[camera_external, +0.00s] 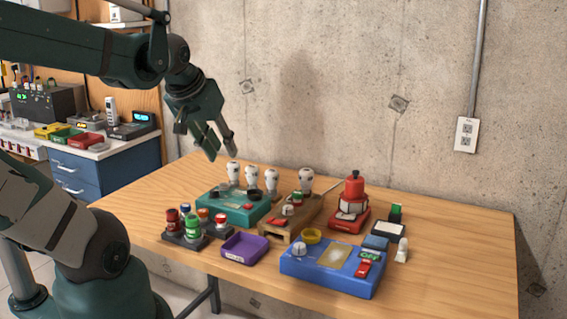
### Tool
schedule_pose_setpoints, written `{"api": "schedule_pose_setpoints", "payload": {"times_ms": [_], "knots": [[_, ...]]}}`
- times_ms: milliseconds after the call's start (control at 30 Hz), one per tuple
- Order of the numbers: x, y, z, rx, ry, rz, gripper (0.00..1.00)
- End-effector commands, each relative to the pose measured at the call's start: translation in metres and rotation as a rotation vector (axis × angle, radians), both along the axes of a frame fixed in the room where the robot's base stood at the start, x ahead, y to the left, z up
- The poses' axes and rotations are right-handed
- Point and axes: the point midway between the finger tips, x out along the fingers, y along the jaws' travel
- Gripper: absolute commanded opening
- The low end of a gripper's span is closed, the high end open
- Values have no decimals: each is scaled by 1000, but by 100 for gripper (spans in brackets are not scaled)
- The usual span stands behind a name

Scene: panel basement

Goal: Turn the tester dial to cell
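A blue box (325,279), which looks like the tester, sits near the front edge of the wooden table. A pale round knob (299,249), probably its dial, is on its left top; the markings are too small to read. The box also has a yellow ring (311,236), a gold panel (334,255) and a red switch (364,268) beside a green label. My gripper (222,154) hangs above the table's back left, up and left of the blue box and well apart from it. Its fingers are spread and nothing shows between them.
A teal box (233,207) with white bulbs stands below my gripper. A wooden stand (290,217), a purple tray (245,247), a battery rack (186,240) and a red device (349,218) surround the blue box. The table's right side is clear; a concrete wall stands behind.

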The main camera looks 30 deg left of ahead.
Motion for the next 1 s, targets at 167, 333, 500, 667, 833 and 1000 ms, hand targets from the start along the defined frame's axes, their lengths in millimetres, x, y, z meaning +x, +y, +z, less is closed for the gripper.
{"api": "schedule_pose_setpoints", "payload": {"times_ms": [167, 333, 500, 667, 833, 1000], "knots": [[14, 9, 0, -63, 46, 121, 25], [27, 19, -4, -126, 92, 251, 25], [40, 29, -10, -185, 138, 385, 25], [52, 39, -16, -236, 177, 512, 25], [65, 51, -24, -286, 220, 651, 25], [77, 63, -33, -331, 258, 792, 25]]}}
